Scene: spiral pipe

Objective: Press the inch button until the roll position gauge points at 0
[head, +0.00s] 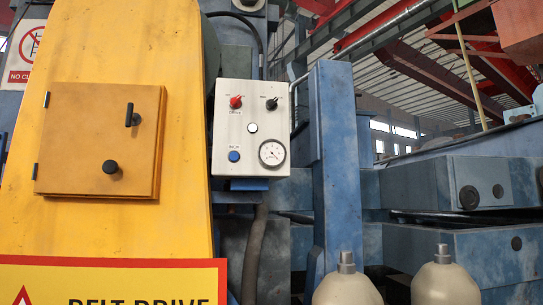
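A pale grey control panel (251,141) is fixed beside the yellow machine housing. It carries a blue button (234,156) at lower left and a small white button or lamp (252,127) near its middle. The labels are too small to read, so I cannot tell for sure which is the inch button. A round white gauge (272,153) sits at lower right; its needle and numbers are too small to read. A red knob (236,101) and a black knob (271,103) are at the top. Neither of my grippers is in view, and nothing touches the panel.
The yellow housing (105,230) with a closed orange door (100,140) stands left of the panel. A blue post (337,160) rises to its right. Two cream rounded tops with grey fittings (347,285) (444,280) stand at bottom right. A hose (255,255) hangs below the panel.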

